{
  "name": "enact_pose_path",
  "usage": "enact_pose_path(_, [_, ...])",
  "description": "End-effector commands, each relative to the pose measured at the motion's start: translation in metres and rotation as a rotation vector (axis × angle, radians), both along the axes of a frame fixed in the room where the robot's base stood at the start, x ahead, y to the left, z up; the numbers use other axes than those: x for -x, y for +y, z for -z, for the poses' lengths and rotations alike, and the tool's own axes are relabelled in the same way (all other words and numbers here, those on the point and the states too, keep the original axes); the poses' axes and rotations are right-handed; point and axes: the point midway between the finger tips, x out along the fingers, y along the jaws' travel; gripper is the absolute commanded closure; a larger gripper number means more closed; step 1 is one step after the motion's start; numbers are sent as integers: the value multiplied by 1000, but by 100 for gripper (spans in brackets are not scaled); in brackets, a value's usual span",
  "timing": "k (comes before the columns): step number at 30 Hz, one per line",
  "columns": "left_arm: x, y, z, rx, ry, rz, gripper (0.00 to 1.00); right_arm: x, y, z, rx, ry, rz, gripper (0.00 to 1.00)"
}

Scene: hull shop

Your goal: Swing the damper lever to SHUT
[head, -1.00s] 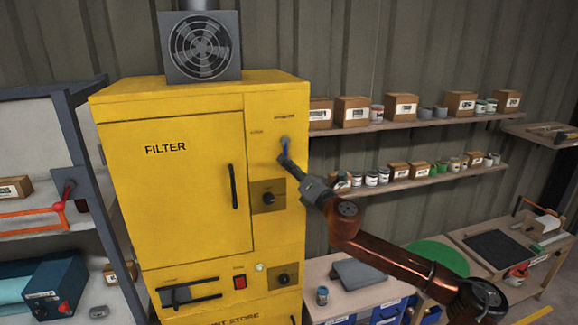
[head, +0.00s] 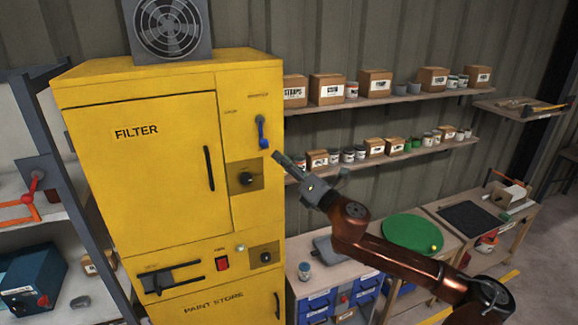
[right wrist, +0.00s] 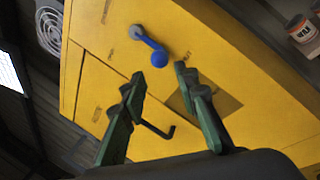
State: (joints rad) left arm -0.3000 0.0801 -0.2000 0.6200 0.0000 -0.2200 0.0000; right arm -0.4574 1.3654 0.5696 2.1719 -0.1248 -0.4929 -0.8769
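A lever with a blue arm and blue knob (head: 262,132) is on the upper right of the yellow filter cabinet's front. Its grey pivot is at the top and the knob hangs almost straight down in the head view. Small labels above and left of it are too blurred to read. My right gripper (head: 278,157) is just right of and below the knob, apart from it. In the right wrist view my right gripper (right wrist: 156,83) is open and empty, with the blue knob (right wrist: 159,59) just beyond its fingertips. My left gripper is not in view.
Below the lever is a black knob on a dark plate (head: 246,179). The filter door handle (head: 209,168) stands out to the left. Shelves of boxes and cans (head: 380,95) line the wall at right. A workbench (head: 330,275) stands below them.

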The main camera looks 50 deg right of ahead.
Motion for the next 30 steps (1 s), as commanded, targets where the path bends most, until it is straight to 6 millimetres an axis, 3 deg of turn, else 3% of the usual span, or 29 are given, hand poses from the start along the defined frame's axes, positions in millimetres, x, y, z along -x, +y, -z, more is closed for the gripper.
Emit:
enact_pose_path(7, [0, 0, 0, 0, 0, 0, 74, 18, 2, 4, -1, 1, 0, 72])
enact_pose_path(25, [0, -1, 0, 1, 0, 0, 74, 18, 2, 4, -1, 1, 1, 72])
enact_pose_path(28, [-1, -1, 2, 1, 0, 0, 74, 18, -8, 12, -19, 5, 13, 72])
enact_pose_path(30, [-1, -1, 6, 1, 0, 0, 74, 17, -26, 28, -57, 14, 36, 72])
